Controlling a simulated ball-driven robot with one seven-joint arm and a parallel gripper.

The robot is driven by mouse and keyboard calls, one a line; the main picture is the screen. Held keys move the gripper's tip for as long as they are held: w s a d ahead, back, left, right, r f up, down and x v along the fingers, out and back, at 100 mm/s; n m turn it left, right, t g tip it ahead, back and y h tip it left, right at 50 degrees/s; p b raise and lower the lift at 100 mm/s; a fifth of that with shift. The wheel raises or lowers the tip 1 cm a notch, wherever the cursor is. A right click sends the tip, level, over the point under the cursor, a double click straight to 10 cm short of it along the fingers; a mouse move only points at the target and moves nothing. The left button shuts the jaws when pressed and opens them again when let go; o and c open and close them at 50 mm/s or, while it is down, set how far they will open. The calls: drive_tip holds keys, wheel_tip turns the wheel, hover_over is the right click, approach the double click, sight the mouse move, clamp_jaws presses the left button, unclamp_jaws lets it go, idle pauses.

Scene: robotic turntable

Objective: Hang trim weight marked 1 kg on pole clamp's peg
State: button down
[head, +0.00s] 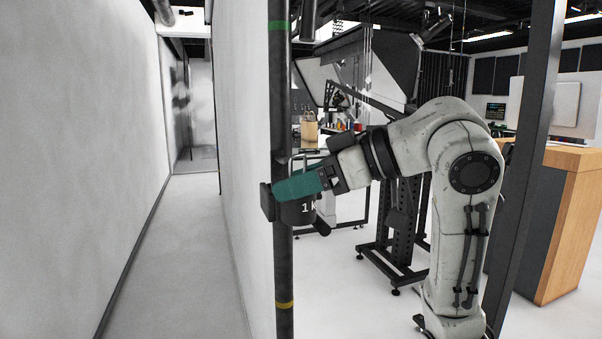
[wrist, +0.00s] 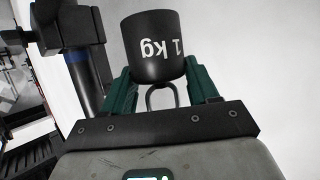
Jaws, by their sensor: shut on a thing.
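The trim weight (wrist: 158,62) is a black cylinder with white "1 kg" lettering, upside down in the wrist view. A thin metal loop (wrist: 160,97) is at its end nearer my palm. My gripper's teal fingers (wrist: 161,85) are on both sides of it and shut on it. In the head view, my gripper (head: 290,188) hides much of the weight (head: 298,212) and overlaps the pole. The dark pole clamp (head: 267,202) sits on the pole there; it also shows at upper left in the wrist view (wrist: 78,27), beside the weight. I cannot clearly make out the peg.
The dark upright pole (head: 283,265) has a green band high up and a yellow band low down. A white wall (head: 240,150) runs close behind it on the left. A black stand (head: 395,240) and a wooden-sided counter (head: 565,230) are to the right.

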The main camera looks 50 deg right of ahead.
drive_tip(key=shift+w+d+r+p, duration=0.1)
drive_tip(key=shift+w+d+p, duration=0.25)
drive_tip(key=shift+p, duration=2.1)
drive_tip(key=shift+w+p, duration=0.15)
drive_tip(key=shift+p, duration=2.75)
drive_tip(key=shift+w+d+b, duration=0.3)
drive_tip(key=shift+w+b, duration=0.05)
drive_tip(key=shift+w, duration=0.2)
drive_tip(key=w+d, duration=0.2)
drive_tip(key=w, duration=0.1)
drive_tip(key=w+d+f+b, duration=0.1)
drive_tip(key=shift+w, duration=0.3)
drive_tip(key=shift+w+d+f, duration=0.1)
drive_tip(key=shift+w+f, duration=0.05)
drive_tip(key=shift+w, duration=0.05)
